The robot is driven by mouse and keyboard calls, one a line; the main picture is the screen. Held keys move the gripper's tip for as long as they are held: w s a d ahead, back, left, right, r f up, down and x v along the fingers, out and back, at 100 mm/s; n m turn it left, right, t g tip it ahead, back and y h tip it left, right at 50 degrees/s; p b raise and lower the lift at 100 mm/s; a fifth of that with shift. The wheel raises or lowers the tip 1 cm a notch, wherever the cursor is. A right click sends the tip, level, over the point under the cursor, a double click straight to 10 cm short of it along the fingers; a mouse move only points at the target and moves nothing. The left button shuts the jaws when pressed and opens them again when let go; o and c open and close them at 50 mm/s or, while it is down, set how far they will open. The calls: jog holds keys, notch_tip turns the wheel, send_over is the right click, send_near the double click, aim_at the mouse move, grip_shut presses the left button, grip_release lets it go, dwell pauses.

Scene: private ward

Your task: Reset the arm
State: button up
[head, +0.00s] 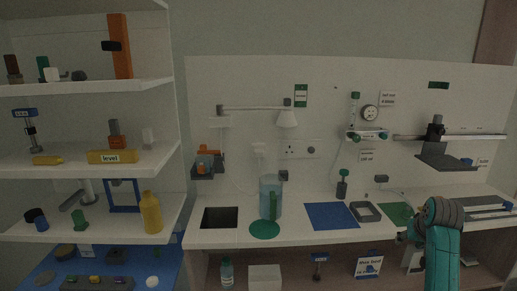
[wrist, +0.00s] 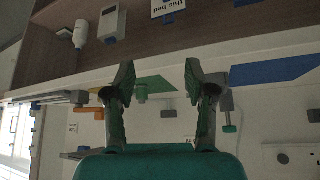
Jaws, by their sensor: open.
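My gripper (wrist: 158,80) shows in the wrist view with its two dark fingers spread apart and nothing between them. That view looks upside down, with the counter and shelf at the top. In the head view my teal arm (head: 442,255) rises at the lower right, in front of the counter's right end. The gripper's fingers cannot be made out clearly there. Beyond the fingers in the wrist view are a green mat (wrist: 150,84) and a blue mat (wrist: 270,71) on the counter.
The white counter (head: 340,232) holds a clear jug (head: 270,192), a blue mat (head: 331,216), a grey tray (head: 366,211) and a dark square opening (head: 220,217). A shelf unit (head: 80,155) with bottles and small parts stands at the left. A grey platform (head: 447,160) juts from the wall.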

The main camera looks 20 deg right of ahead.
jog(key=s+a+f+n+t, duration=0.15)
jog(key=s+a+f, duration=0.25)
jog(key=a+f, duration=0.7)
jog(key=s+a+f+n+t, duration=0.1)
jog(key=s+a+f+t, duration=0.15)
jog(key=a+f, duration=0.9)
jog(key=s+a+f, duration=0.3)
jog(key=s+a, duration=0.4)
jog(key=s, duration=0.2)
jog(key=s+a+r+n+t+y, duration=0.1)
jog(key=s+a, duration=0.4)
jog(key=s, duration=0.3)
jog(key=s+a+r+n+t, duration=0.1)
jog(key=s+a+r+t, duration=0.1)
jog(key=s+a, duration=0.5)
jog(key=s+a+r+n+t+y, duration=0.2)
jog(key=s+a+r, duration=0.1)
jog(key=s+r, duration=0.9)
jog(key=shift+s+a+r+y, duration=0.2)
jog(key=shift+s+r+y, duration=0.15)
jog(key=shift+s, duration=1.2)
